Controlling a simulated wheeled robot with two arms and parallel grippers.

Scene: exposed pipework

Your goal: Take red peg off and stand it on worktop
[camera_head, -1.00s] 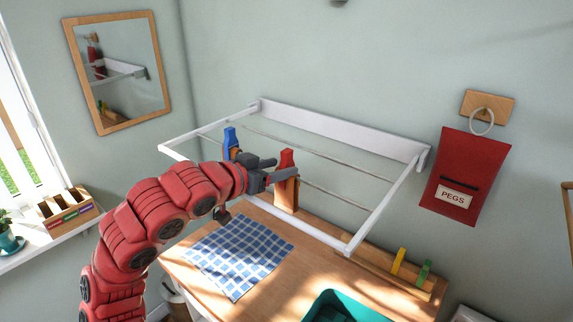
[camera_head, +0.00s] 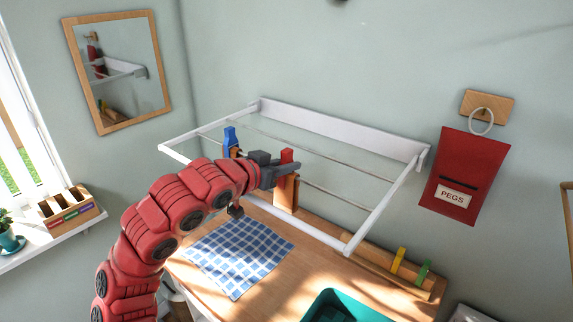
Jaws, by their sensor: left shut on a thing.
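The red peg (camera_head: 287,157) is on the front line of the white drying rack (camera_head: 385,205), with its red top showing above my gripper and a wooden part (camera_head: 286,194) below. My left gripper (camera_head: 284,171) reaches it from the left and is shut on it, hiding its middle. The wooden worktop (camera_head: 310,262) lies below the rack. My right gripper is not in view.
A blue peg (camera_head: 230,138) is on the line left of my gripper. A blue checked cloth (camera_head: 238,257) and a teal tub (camera_head: 340,308) lie on the worktop. Bare worktop shows between cloth and tub.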

